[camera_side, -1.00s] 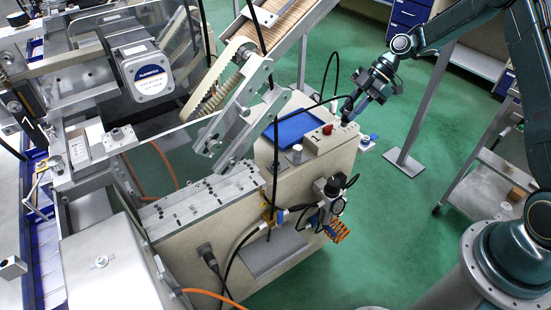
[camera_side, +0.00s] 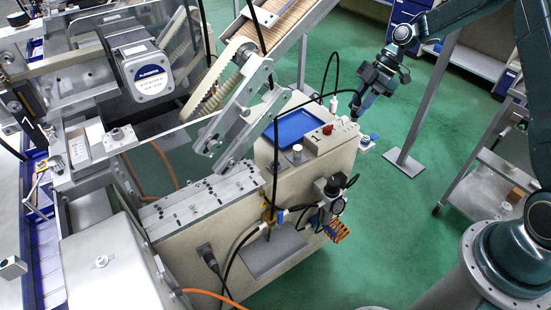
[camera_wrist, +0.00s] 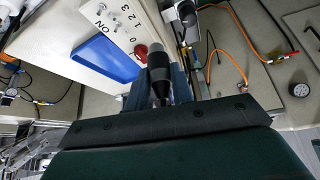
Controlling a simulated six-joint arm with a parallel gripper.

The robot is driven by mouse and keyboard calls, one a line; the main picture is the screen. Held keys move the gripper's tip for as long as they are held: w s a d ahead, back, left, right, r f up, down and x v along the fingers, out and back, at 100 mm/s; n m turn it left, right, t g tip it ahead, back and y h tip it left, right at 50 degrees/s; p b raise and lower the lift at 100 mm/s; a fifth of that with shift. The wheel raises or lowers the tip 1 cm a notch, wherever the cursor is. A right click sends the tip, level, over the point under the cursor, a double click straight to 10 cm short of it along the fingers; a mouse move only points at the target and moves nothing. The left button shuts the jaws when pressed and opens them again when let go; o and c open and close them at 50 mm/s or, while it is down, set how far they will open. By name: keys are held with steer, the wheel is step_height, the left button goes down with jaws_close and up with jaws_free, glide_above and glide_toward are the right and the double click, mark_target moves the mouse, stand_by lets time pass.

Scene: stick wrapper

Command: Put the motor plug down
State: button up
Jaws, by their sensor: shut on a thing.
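The motor plug (camera_wrist: 159,70) is a dark grey and black tapered cylinder in the middle of the wrist view. My gripper (camera_wrist: 160,88) is shut on it, with blue-grey fingers on both sides. In the side view my gripper (camera_side: 361,108) hangs tilted, beside the right end of the beige control box. The plug cannot be made out clearly there. From these views I cannot tell whether the plug touches anything.
A black cable with a white fitting (camera_side: 333,104) stands just left of my gripper.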

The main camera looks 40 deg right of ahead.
steer(key=shift+w, duration=0.1)
steer(key=shift+w+a+m, duration=0.3)
steer(key=shift+w, duration=0.25)
steer(key=w+a+m+t+h, duration=0.1)
steer(key=w+a+m, duration=0.3)
steer(key=w, duration=0.3)
steer(key=w+a+r+m+t+h, duration=0.1)
steer(key=w+a+m+t, duration=0.1)
steer(key=w+a, duration=0.3)
steer(key=shift+w+a+m+t, duration=0.15)
steer(key=shift+w+m+t, duration=0.15)
steer(key=shift+w+m, duration=0.6)
steer(key=shift+s, duration=0.1)
glide_above(296, 130)
steer(key=shift+f, duration=4.95)
steer(key=shift+f, duration=0.1)
steer(key=o, duration=1)
